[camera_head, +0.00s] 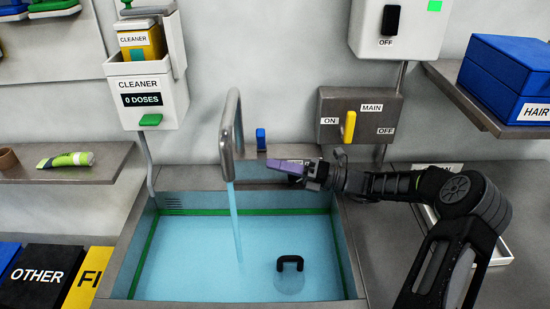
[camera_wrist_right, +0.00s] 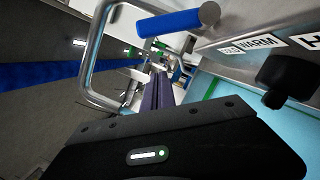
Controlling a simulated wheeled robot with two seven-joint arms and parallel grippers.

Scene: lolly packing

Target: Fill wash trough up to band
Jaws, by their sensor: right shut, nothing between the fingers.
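The wash trough (camera_head: 140,225) holds pale blue water (camera_head: 190,255). A green band (camera_head: 245,211) runs around its inner walls, and the water surface lies close to the band's lower edge. The grey tap (camera_head: 230,120) pours a stream (camera_head: 234,215) into the trough. A blue tap lever (camera_head: 261,139) stands upright behind the rim; it also shows in the right wrist view (camera_wrist_right: 180,20). My right gripper (camera_head: 288,167), with purple fingers, is shut and empty at the trough's back edge, just in front of the lever. A plug with a black handle (camera_head: 290,262) sits in the water. My left gripper is not in view.
A MAIN valve box (camera_head: 330,105) with a yellow lever (camera_head: 349,126) is on the wall above my right gripper. The cleaner dispenser (camera_head: 150,100) reads 0 doses. A shelf (camera_head: 70,175) at left holds a tube (camera_head: 65,160). A blue HAIR box (camera_head: 500,80) is upper right.

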